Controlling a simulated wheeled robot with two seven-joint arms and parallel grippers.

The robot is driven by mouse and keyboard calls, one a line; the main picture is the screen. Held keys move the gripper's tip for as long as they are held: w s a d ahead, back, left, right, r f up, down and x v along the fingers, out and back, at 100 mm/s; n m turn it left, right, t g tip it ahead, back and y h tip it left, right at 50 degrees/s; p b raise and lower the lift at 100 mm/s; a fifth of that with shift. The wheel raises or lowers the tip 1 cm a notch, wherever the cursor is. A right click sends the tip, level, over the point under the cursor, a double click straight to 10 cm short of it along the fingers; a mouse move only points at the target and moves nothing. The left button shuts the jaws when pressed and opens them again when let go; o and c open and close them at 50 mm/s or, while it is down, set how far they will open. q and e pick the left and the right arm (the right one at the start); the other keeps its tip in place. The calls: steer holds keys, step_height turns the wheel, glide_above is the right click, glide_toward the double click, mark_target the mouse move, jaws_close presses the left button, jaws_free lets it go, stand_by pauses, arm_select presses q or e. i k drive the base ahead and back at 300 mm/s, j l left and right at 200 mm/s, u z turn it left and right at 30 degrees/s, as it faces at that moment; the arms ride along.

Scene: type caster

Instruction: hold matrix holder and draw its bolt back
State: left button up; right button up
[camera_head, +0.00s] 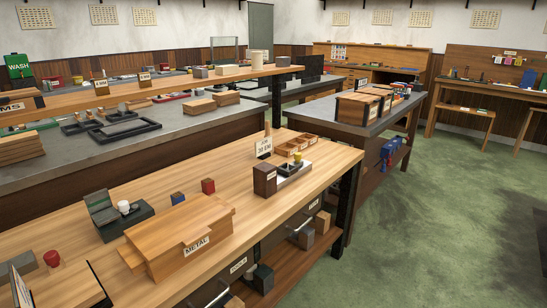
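Neither of my grippers is in view. No thing in view is marked as the matrix holder, and I cannot make out a bolt. A dark grey-green device (122,222) with a tilted plate (99,207) stands on the left of the near wooden bench (150,192). A small white round piece (124,206) sits on or against it. A dark brown upright box (265,179) stands farther right on the bench, beside a grey tray (294,178) with small pieces on it.
A stepped wooden block (182,240) labelled METAL fills the bench front. Small blue (178,198) and red (208,186) blocks stand behind it. Green floor (430,220) is clear at right.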

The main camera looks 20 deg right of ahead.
mark_target(297, 155)
steer(key=i+l+u, duration=0.15)
steer(key=l, duration=0.3)
steer(key=i+l+u, duration=0.15)
steer(key=i+l, duration=0.15)
steer(key=l, duration=0.2)
steer(key=i+l+u, duration=0.1)
steer(key=l, duration=0.45)
steer(key=i+l+u, duration=0.15)
steer(key=l, duration=0.4)
steer(key=i+l+u, duration=0.15)
steer(key=l, duration=0.4)
steer(key=i+l+u, duration=0.15)
steer(key=l, duration=0.4)
steer(key=i+l+u, duration=0.15)
steer(key=l, duration=0.45)
